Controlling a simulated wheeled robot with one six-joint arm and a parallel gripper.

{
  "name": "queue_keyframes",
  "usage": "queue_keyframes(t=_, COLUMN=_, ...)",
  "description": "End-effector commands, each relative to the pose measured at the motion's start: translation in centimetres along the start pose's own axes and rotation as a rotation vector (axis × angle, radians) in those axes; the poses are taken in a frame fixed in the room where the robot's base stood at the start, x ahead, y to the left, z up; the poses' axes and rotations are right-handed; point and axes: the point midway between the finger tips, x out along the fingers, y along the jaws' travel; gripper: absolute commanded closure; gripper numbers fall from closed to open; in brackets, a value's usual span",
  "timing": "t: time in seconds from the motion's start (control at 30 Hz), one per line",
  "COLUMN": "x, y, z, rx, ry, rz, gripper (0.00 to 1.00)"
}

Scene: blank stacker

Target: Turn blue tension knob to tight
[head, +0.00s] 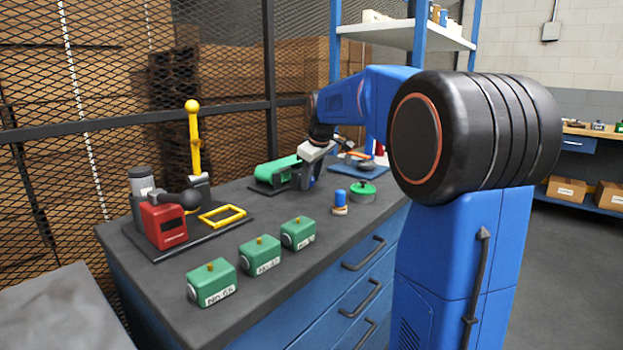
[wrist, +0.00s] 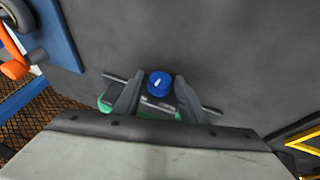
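The blue tension knob (wrist: 159,83) shows in the wrist view as a round blue cap with a short white mark, slanting slightly to the upper right. It sits at the end of a green belt machine (wrist: 105,105), which also shows on the bench in the head view (head: 272,172). My gripper (wrist: 158,78) is open, with one finger on each side of the knob. I cannot tell whether the fingers touch it. In the head view my gripper (head: 306,182) points down at the right end of the machine. The knob cannot be made out clearly there, and no tight marking is readable.
Several green blocks with labels (head: 260,256) stand along the bench front (head: 160,285). A blue-topped peg (head: 340,201) and a green round container (head: 362,192) stand near my gripper. A red machine with a yellow lever (head: 165,225) is at left. A blue tray (head: 358,168) lies behind.

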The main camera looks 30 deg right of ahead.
Motion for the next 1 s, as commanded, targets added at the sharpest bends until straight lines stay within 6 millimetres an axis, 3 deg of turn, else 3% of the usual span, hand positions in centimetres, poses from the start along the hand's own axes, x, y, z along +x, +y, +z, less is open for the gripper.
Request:
queue_keyframes(t=0.17, x=-0.02, y=0.00, z=0.00, rx=0.000, ry=0.000, rz=0.000, gripper=0.65)
queue_keyframes(t=0.3, x=-0.04, y=0.00, z=0.00, rx=0.000, ry=0.000, rz=0.000, gripper=0.93)
queue_keyframes(t=0.67, x=-0.04, y=0.23, z=0.06, rx=0.026, ry=-0.001, rz=-0.053, gripper=0.93)
queue_keyframes(t=1.0, x=0.07, y=0.75, z=0.06, rx=0.110, ry=0.000, rz=-0.257, gripper=0.93)
